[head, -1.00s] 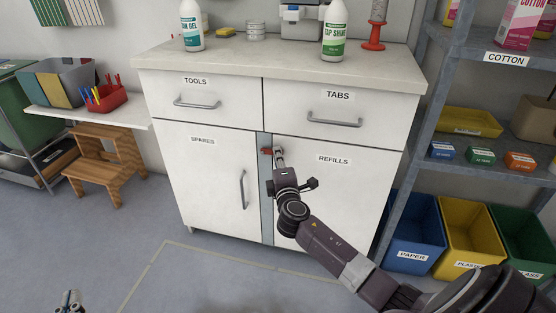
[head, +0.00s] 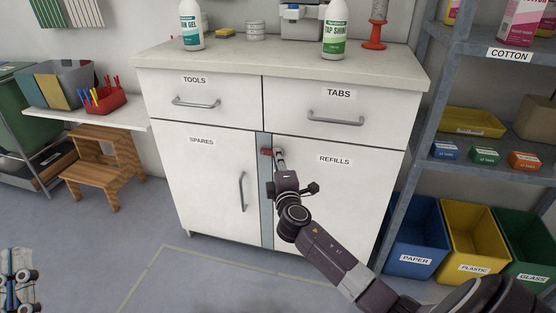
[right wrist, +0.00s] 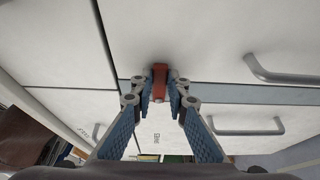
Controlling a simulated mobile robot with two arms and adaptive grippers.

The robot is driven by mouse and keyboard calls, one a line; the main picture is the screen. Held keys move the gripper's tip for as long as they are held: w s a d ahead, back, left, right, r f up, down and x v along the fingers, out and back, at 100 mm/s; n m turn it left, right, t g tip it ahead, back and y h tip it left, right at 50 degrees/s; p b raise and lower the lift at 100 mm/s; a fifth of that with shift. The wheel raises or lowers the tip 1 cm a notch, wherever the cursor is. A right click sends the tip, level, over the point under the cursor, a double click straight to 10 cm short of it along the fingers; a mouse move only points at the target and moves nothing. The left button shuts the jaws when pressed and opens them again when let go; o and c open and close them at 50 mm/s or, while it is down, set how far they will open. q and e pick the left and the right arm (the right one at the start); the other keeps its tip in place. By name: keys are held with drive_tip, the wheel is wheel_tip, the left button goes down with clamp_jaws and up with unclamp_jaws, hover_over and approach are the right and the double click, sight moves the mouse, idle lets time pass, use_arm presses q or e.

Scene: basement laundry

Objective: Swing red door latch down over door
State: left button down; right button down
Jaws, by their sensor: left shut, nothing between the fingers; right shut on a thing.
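The red door latch (head: 266,152) is small and sits near the top of the grey-blue strip (head: 267,215) between the SPARES door (head: 205,180) and the REFILLS door (head: 345,190). It points sideways to the left in the head view. My right gripper (head: 280,154) is at the latch. In the right wrist view the fingertips close on both sides of the red latch (right wrist: 159,80); its pivot is hidden. My left gripper (head: 20,268) is at the lower left corner, partly cut off, shut and empty, far from the cabinet.
Handles stick out on the SPARES door (head: 242,191) and the TABS drawer (head: 336,119). A metal shelf (head: 410,140) with blue (head: 415,235) and yellow bins (head: 470,235) stands close on the right. A wooden step stool (head: 103,165) is at the left. The floor in front is clear.

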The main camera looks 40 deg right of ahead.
drive_tip(key=shift+f, duration=0.1)
drive_tip(key=c, duration=2.2)
unclamp_jaws()
drive_tip(key=shift+o, duration=0.2)
drive_tip(key=shift+s, duration=0.1)
drive_tip(key=v, duration=1.2)
